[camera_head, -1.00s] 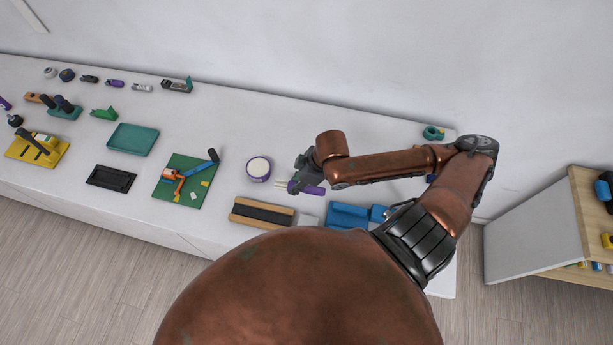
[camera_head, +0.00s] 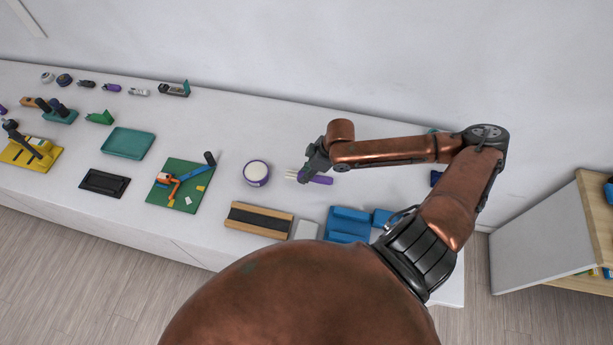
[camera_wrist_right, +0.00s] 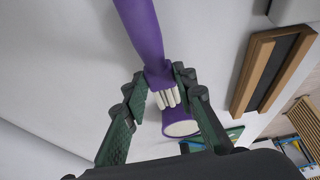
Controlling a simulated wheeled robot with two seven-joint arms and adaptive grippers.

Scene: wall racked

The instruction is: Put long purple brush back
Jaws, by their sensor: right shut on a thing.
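The long purple brush (camera_head: 319,180) has a purple handle and pale bristles. My right gripper (camera_head: 311,172) is shut on it, with the bristles pointing left in the head view. In the right wrist view the purple handle (camera_wrist_right: 143,35) runs up from between the fingers of my right gripper (camera_wrist_right: 158,88), and the white bristles (camera_wrist_right: 165,98) show below. A round purple pot with a white top (camera_head: 256,172) stands left of the bristles, apart from them; it also shows in the wrist view (camera_wrist_right: 178,123). I cannot tell the brush's height above the table. My left gripper is not in view.
A wooden tray with a dark strip (camera_head: 258,219) and a blue holder (camera_head: 348,222) lie near the front edge. A green board (camera_head: 186,190) with tools and a teal tray (camera_head: 128,143) are farther left. The table behind the pot is clear.

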